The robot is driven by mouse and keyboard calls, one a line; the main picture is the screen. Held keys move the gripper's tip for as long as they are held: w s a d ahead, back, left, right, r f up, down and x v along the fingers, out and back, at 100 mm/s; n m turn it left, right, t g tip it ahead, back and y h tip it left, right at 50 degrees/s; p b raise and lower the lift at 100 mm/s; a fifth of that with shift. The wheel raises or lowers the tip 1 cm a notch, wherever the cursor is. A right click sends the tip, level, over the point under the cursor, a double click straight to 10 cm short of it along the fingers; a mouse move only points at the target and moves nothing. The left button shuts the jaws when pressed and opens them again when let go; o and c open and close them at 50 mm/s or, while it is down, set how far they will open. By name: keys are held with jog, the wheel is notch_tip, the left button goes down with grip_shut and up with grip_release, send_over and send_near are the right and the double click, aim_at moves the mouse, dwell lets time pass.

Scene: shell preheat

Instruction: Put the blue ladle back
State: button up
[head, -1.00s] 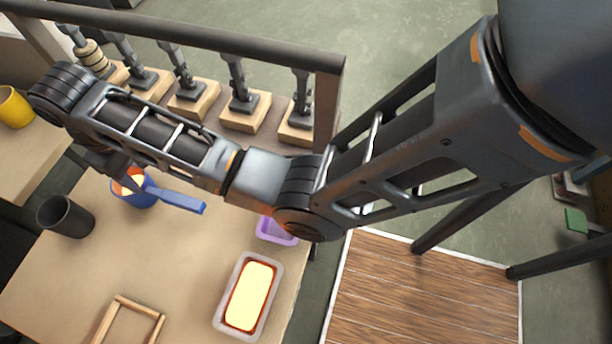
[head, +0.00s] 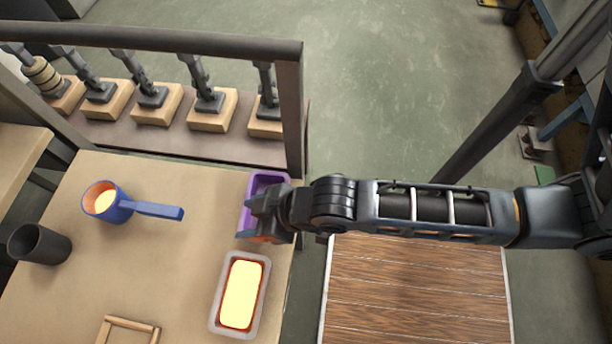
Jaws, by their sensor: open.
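The blue ladle (head: 121,211) stands on the tan tabletop (head: 175,285) at the left, with its handle pointing right. Its round bowl has a glowing yellow-orange inside. My gripper (head: 262,216) is at the table's right edge, well to the right of the ladle handle and apart from it. It is open, and I see nothing held in it. It is over or beside a purple tray (head: 246,217) and hides part of it; I cannot tell whether they touch.
A dark cup (head: 40,245) stands left of the ladle. A pale tray (head: 216,318) with glowing yellow contents is below my gripper. A wooden frame (head: 128,323) lies at the front. A rail (head: 150,38) and several clamps on wooden blocks (head: 212,119) line the back. The table's middle is clear.

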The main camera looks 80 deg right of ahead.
jog(key=s+r+t, duration=0.2)
jog(key=s+r, duration=0.5)
jog(key=r, duration=0.3)
jog(key=s+r+t, duration=0.3)
jog(key=s+r, duration=0.3)
jog(key=r, duration=0.4)
jog(key=shift+s+t, duration=0.3)
jog(key=shift+s, duration=0.1)
